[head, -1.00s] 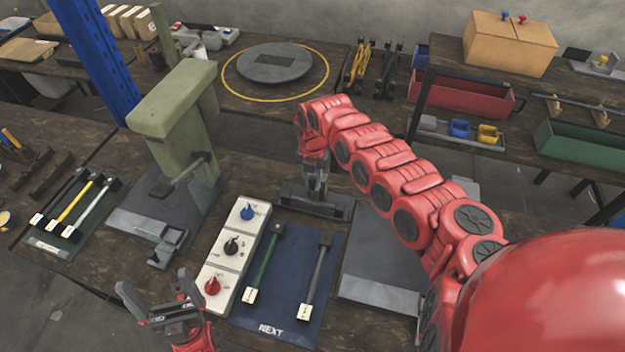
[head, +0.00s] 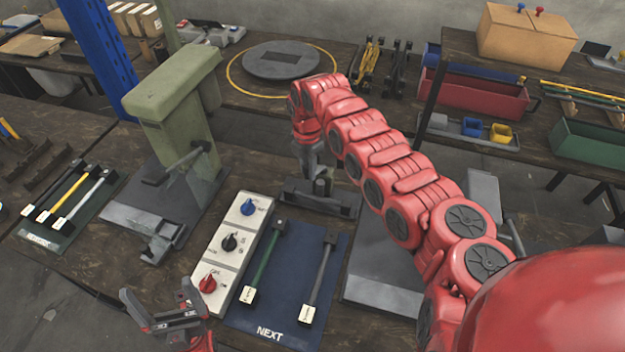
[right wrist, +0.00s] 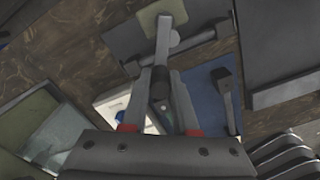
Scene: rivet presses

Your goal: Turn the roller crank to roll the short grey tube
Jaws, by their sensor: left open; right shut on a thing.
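The roller (head: 345,203) is a dark grey bench device behind the blue NEXT mat (head: 283,318). My right gripper (head: 318,172) is over it, pointing down. In the right wrist view my right gripper (right wrist: 158,100) is shut on the dark handle (right wrist: 160,82) of the crank, whose grey arm (right wrist: 165,42) runs away from the fingers. A grey tube (head: 322,275) with a white tag lies on the mat beside a longer-looking green one (head: 264,262). Whether a tube sits in the roller cannot be told. My left gripper (head: 160,308) is open and empty at the bench's front.
A white control box (head: 228,243) with blue, black and red knobs stands left of the mat. A green press (head: 185,125) is further left, near a rack of tubes (head: 68,205). A grey plate (head: 385,275) lies right of the mat, below my right arm.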

